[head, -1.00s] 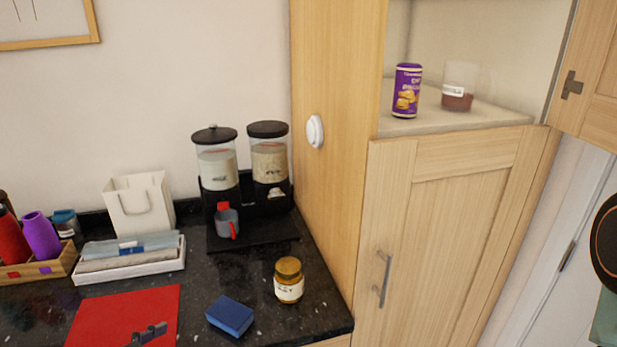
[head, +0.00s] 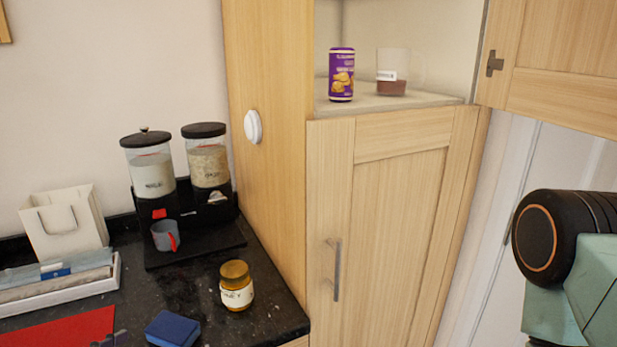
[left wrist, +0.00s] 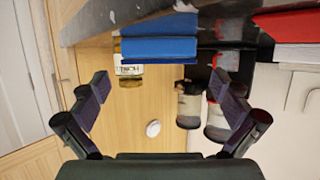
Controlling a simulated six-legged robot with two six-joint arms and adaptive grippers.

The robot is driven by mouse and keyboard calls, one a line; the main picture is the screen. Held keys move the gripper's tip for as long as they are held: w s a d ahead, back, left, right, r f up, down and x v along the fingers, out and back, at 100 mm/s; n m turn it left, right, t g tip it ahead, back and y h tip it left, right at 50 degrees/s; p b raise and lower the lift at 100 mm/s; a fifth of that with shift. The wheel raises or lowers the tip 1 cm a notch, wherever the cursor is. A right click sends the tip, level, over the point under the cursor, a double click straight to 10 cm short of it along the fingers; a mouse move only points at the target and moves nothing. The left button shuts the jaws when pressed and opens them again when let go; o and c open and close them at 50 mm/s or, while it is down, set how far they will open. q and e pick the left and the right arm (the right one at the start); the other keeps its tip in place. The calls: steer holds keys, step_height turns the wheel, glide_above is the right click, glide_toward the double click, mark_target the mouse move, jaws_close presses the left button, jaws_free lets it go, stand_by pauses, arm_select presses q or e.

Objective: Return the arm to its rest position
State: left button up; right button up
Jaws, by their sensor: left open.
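My left gripper shows in the left wrist view (left wrist: 160,88), its two dark fingers spread wide with nothing held between them. In the head view only a small dark part of it (head: 110,341) shows at the bottom left edge, over the red mat (head: 62,330). A blue sponge (left wrist: 158,36) and a honey jar (left wrist: 130,72) lie beyond the fingers in the left wrist view. My right gripper is not in view; a black and green part of my right arm (head: 565,250) fills the right edge of the head view.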

mark_target(161, 338)
arm_select(q)
steer(key=shift+b+x, duration=1.45)
steer(key=shift+x, duration=0.3)
steer(key=shift+r, duration=0.1)
